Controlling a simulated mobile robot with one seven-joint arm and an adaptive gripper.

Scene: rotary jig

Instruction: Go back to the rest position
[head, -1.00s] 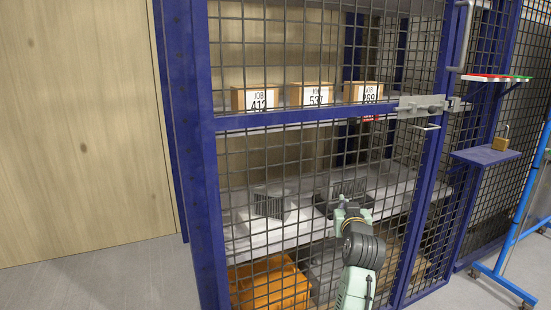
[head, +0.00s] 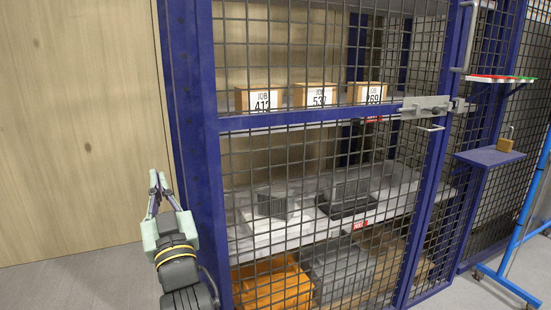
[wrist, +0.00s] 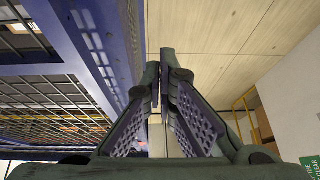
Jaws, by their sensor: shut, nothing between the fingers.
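My gripper (head: 158,182) is at the lower left in the head view, pointing up, just left of the blue corner post of the mesh cage (head: 199,165). It stands in front of the wooden wall. In the wrist view my gripper (wrist: 159,85) has its two fingers together at the tips with nothing between them. The blue cage post (wrist: 85,50) is to its left there, apart from the fingers as far as I can see.
The cage door has a latch (head: 425,106). Behind the mesh are job boxes (head: 315,95) and an orange bin (head: 272,288). A padlock (head: 505,145) sits on a blue shelf (head: 489,157) at right. The wooden wall (head: 80,120) is at left, with open floor below.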

